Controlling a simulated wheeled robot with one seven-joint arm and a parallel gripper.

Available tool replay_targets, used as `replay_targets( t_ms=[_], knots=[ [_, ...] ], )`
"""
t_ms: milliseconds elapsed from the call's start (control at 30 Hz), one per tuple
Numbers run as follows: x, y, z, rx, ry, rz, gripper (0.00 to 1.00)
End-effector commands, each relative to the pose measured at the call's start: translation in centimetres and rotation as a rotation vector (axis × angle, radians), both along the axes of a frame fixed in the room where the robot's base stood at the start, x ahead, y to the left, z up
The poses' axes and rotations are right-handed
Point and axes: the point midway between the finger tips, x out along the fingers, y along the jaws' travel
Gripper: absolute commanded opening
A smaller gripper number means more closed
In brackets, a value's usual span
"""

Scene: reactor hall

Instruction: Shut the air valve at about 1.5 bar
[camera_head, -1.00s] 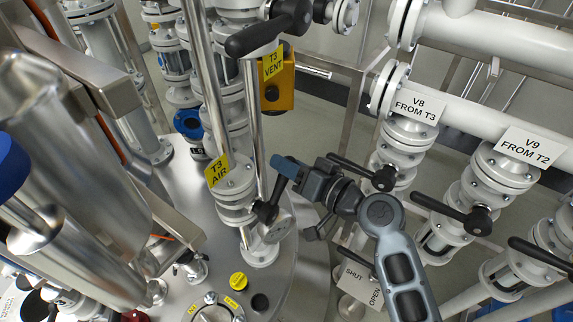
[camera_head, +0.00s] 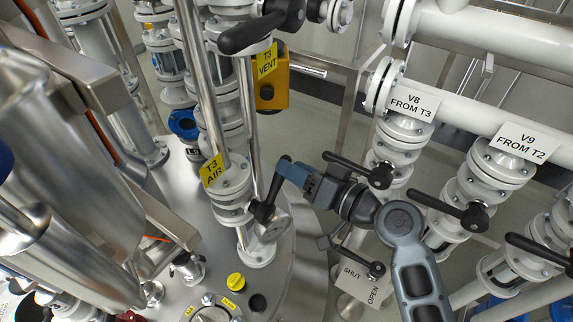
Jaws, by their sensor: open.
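The air valve (camera_head: 233,203) is a white flanged valve under the yellow "T3 AIR" tag (camera_head: 213,171), left of centre in the head view. Its black lever (camera_head: 271,199) rises from a hub at the valve's right side and slants up to the right. A small round gauge (camera_head: 275,229) sits just below the hub; its reading is too small to make out. My gripper (camera_head: 289,172) is open, with its blue fingertip close to the lever's upper end, on its right. I cannot tell whether they touch. The farther finger is hidden.
The "T3 VENT" valve with a black lever (camera_head: 262,30) and a yellow box (camera_head: 271,89) stands above. Pipes V8 (camera_head: 412,105) and V9 (camera_head: 526,141) with black levers are to the right. A "SHUT/OPEN" plate (camera_head: 362,284) lies below my arm. The vessel top fills the lower left.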

Motion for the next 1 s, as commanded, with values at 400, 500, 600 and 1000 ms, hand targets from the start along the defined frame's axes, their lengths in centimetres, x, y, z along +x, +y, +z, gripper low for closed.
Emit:
replay_targets(
  t_ms=[400, 500, 600, 1000],
  knots=[
    [-3.2, -3.0, 0.5, 0.0, -0.001, -0.001, 0.47],
    [-3.2, -3.1, 0.6, 0.0, 0.0, 0.0, 0.47],
    [-3.2, -3.1, 0.6, 0.0, 0.0, 0.0, 0.47],
    [-3.2, -3.0, 0.5, 0.0, 0.0, 0.0, 0.47]
  ],
)
